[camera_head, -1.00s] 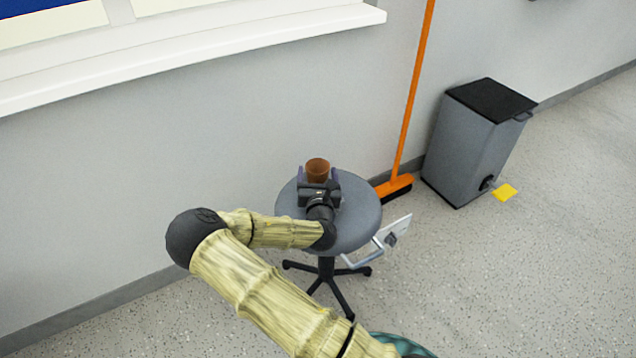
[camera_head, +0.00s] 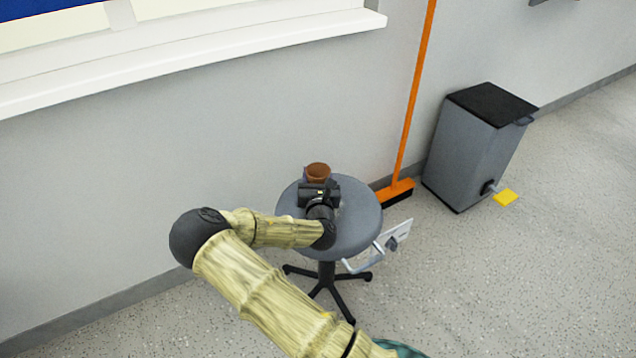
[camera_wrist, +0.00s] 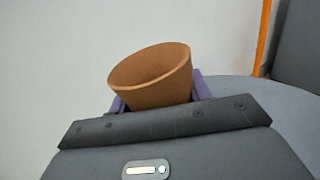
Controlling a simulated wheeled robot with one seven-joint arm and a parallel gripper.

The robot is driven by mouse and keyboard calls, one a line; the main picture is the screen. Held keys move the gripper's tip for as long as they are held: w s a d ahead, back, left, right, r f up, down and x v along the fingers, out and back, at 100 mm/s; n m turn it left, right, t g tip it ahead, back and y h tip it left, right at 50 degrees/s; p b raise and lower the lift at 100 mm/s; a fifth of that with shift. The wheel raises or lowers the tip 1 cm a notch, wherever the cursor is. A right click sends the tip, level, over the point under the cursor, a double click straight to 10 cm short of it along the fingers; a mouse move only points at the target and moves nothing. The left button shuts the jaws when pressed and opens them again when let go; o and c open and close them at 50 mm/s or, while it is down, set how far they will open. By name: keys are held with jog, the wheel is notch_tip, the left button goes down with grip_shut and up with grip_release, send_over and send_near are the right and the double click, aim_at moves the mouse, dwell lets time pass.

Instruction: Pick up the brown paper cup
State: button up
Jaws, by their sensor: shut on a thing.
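The brown paper cup (camera_head: 318,170) is at the far part of the round grey stool seat (camera_head: 360,222) in the head view. In the wrist view the brown paper cup (camera_wrist: 155,80) looks tilted, with its open rim up. My gripper (camera_head: 317,178) is at the cup, and its purple fingers show on both sides of it in the wrist view (camera_wrist: 160,97). The gripper is shut on the cup. The cup's lower part is hidden behind the gripper body, so I cannot tell whether it touches the seat.
An orange broom (camera_head: 412,100) leans on the wall right of the stool. A grey bin (camera_head: 470,150) stands further right, with a yellow piece (camera_head: 505,197) on the floor beside it. A white panel with a handle (camera_head: 392,240) is at the stool's right edge. A white ledge (camera_head: 200,50) runs above.

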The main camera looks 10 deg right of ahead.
notch_tip(320, 180, up, 10)
jog(key=p, duration=0.4)
jog(key=shift+p, duration=0.4)
